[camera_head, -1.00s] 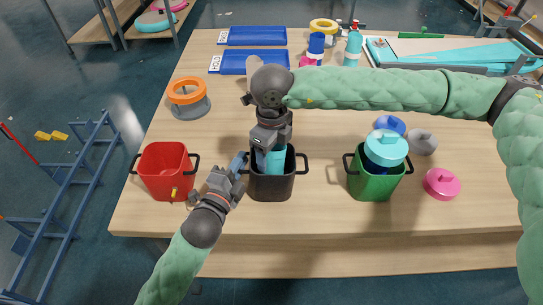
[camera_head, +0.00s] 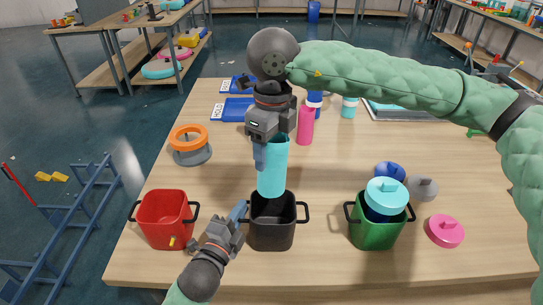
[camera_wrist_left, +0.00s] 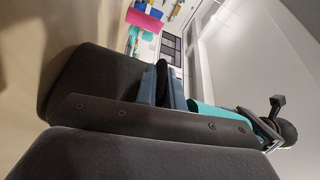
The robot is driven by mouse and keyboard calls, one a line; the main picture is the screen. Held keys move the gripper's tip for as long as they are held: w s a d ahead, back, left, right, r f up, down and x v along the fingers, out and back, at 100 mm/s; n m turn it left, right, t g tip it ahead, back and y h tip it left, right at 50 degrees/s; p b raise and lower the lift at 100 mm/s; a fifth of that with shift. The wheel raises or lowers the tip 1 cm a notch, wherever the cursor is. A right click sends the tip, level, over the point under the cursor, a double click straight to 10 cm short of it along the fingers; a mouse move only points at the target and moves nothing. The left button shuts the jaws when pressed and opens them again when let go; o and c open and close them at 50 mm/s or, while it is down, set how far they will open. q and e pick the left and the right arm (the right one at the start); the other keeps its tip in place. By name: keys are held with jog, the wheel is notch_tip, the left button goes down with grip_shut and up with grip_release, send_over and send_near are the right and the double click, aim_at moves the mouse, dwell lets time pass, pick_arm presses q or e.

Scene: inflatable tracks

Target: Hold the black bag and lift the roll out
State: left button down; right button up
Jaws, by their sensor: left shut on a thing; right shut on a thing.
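The black bag (camera_head: 271,234) stands upright on the table near its front edge, with a loop handle on each side. My left gripper (camera_head: 240,213) is shut on the bag at its left side, by the handle; the exact grip spot is hard to see. The teal roll (camera_head: 273,172) is upright above the bag, its lower end at the bag's mouth. My right gripper (camera_head: 262,152) points down and is shut on the roll's upper left edge. In the left wrist view, a teal piece that looks like the roll (camera_wrist_left: 205,117) shows beyond the dark jaw.
A red bin (camera_head: 165,221) stands left of the bag and a green bin (camera_head: 374,234) with teal and blue items stands to the right. A pink bottle (camera_head: 305,126) is behind the roll. A pink lid (camera_head: 444,231) lies at the right. The table between the black and green bins is clear.

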pick_arm(q)
jog(key=c, duration=1.4)
grip_release()
jog(key=shift+c, duration=0.2)
jog(key=shift+s, duration=0.1)
jog(key=shift+v, duration=5.85)
